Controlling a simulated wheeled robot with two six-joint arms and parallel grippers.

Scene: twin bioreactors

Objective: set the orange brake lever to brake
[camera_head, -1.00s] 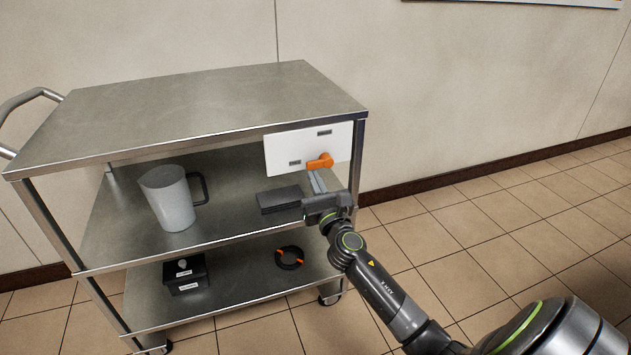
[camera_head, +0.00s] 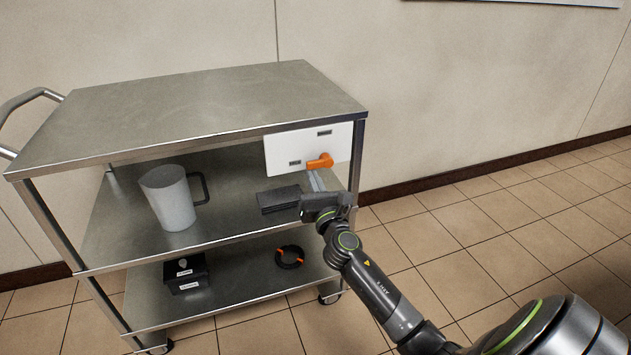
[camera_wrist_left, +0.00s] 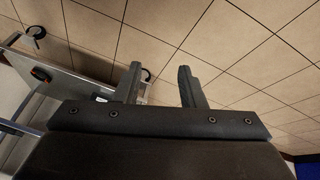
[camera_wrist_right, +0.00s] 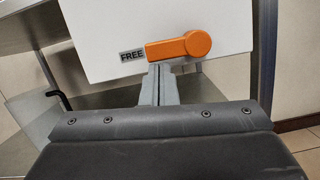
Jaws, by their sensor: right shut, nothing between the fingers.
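The orange brake lever (camera_head: 320,161) is on a white panel (camera_head: 283,152) at the right front of the cart, under its top. In the right wrist view the lever (camera_wrist_right: 180,46) lies nearly level, its pivot at the right and its free end at the left beside the label FREE (camera_wrist_right: 132,55). My right gripper (camera_head: 316,181) is shut and empty. Its fingertips (camera_wrist_right: 160,70) are just below the lever's free end; I cannot tell whether they touch it. My left gripper (camera_wrist_left: 158,84) is open and empty over the tiled floor, in the left wrist view only.
The steel cart (camera_head: 200,100) has a grey pitcher (camera_head: 170,198) and a dark flat box (camera_head: 279,198) on its middle shelf. A black box (camera_head: 186,273) and a dark ring with orange marks (camera_head: 290,257) are on the bottom shelf. The floor at right is free.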

